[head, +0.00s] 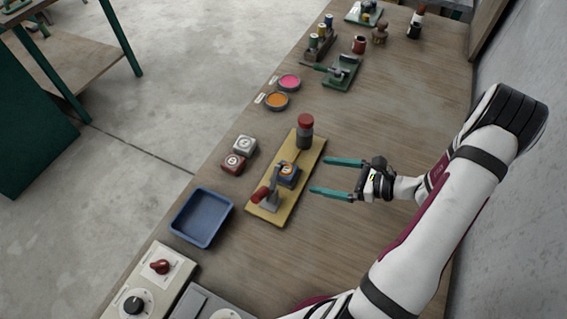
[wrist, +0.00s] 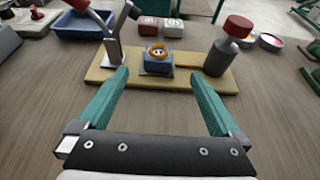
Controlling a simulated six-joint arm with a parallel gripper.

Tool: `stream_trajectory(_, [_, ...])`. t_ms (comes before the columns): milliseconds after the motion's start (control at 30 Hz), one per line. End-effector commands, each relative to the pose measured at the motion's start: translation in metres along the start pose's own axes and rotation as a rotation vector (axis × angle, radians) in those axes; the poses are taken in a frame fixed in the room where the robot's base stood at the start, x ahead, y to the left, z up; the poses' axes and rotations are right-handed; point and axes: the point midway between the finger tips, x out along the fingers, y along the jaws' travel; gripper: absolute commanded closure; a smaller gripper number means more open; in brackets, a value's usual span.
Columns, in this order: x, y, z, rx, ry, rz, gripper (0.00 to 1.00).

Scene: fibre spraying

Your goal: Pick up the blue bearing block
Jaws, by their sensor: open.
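The blue bearing block (head: 288,174) sits on a yellow board (head: 307,166) on the workbench, with an orange ring on its top. It also shows in the wrist view (wrist: 159,60), ahead of the fingers and roughly centred between them. My gripper (head: 319,175) is open and empty to the right of the board in the head view, with its two green fingers pointing at the block. In the wrist view my gripper (wrist: 158,82) shows both fingertips near the board's front edge, short of the block.
A red-handled clamp (head: 268,195) and a grey bottle with a red cap (head: 305,132) stand on the board on either side of the block. A blue tray (head: 202,216), two small boxes (head: 239,154) and two paint tins (head: 277,100) lie beyond.

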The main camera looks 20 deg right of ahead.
Motion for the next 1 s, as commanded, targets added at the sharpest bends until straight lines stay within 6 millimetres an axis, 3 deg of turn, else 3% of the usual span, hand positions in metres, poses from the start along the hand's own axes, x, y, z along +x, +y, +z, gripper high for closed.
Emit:
stream_trajectory(100, [0.034, 0.003, 0.000, 0.001, 0.001, 0.009, 0.00])
stream_trajectory(500, [0.103, 0.004, -0.004, 0.000, 0.002, 0.007, 0.00])
stream_trajectory(800, [0.112, 0.003, -0.003, -0.002, 0.002, 0.004, 0.00])
stream_trajectory(1000, [0.112, 0.003, -0.003, -0.001, 0.002, 0.004, 0.36])
